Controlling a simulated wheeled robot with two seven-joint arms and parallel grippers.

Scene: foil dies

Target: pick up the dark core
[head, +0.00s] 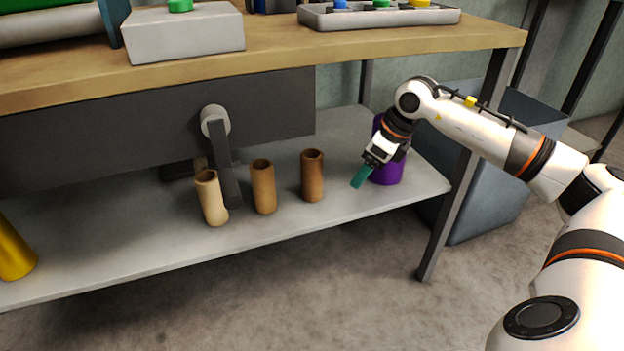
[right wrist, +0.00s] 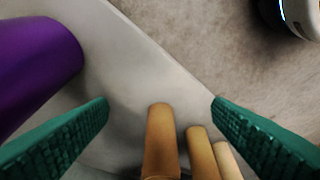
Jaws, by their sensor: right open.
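Three hollow upright cores stand in a row on the lower shelf. The dark core (head: 312,178) is the brown one at the right end. A mid-brown core (head: 264,188) and a pale tan core (head: 211,200) stand to its left. My right gripper (head: 361,178) is to the right of the dark core, apart from it, with green fingers pointing down and left. In the right wrist view the fingers (right wrist: 160,104) are spread with nothing held. The nearest core there (right wrist: 162,142), apparently the dark one, shows between them at the lower edge. My left gripper is not in view.
A purple cylinder (head: 388,168) stands close behind my right gripper, and at left in the right wrist view (right wrist: 35,62). A grey lever (head: 226,165) hangs near the pale core. The bench top (head: 300,45) overhangs the lower shelf (head: 300,225). A yellow cylinder (head: 12,248) is far left.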

